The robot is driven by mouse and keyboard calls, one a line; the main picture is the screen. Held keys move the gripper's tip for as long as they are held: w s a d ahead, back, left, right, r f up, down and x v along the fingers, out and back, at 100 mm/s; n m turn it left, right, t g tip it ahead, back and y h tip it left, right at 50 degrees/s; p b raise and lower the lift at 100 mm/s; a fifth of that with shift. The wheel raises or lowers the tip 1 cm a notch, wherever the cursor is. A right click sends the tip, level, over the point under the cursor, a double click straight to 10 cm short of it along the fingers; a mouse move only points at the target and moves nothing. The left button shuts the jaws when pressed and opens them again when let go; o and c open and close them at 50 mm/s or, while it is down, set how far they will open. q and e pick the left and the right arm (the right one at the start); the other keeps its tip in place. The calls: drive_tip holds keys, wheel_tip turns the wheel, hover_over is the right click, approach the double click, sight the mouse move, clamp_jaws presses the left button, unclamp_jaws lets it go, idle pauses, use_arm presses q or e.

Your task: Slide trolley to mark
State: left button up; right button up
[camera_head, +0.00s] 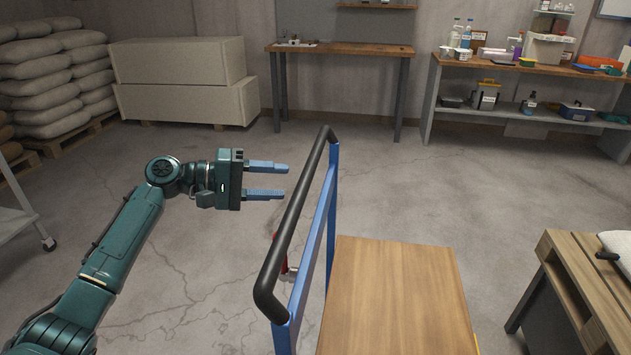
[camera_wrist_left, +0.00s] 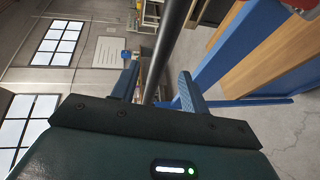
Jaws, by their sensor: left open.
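The trolley has a wooden deck (camera_head: 395,300), a blue upright frame (camera_head: 322,225) and a black push handle (camera_head: 296,210), in the middle of the head view. My left gripper (camera_head: 286,181) is open and empty, left of the handle, its two blue fingers pointing at the bar with a small gap left. In the left wrist view the black bar (camera_wrist_left: 166,50) runs between the fingers of the left gripper (camera_wrist_left: 157,72) as seen from behind. I see no floor mark; the trolley may hide part of the floor. My right gripper is not in view.
A wooden pallet-like table (camera_head: 575,290) stands right of the trolley. A workbench (camera_head: 340,48) and a shelf bench (camera_head: 520,68) with bottles line the back wall. Stacked sacks (camera_head: 50,80) and pale boxes (camera_head: 185,80) stand at the back left. The floor behind the trolley is clear.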

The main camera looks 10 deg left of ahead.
use_arm(q)
drive_tip(key=x, duration=0.8)
drive_tip(key=shift+w+d, duration=0.15)
drive_tip(key=shift+d, duration=0.05)
drive_tip(key=shift+f, duration=0.1)
clamp_jaws()
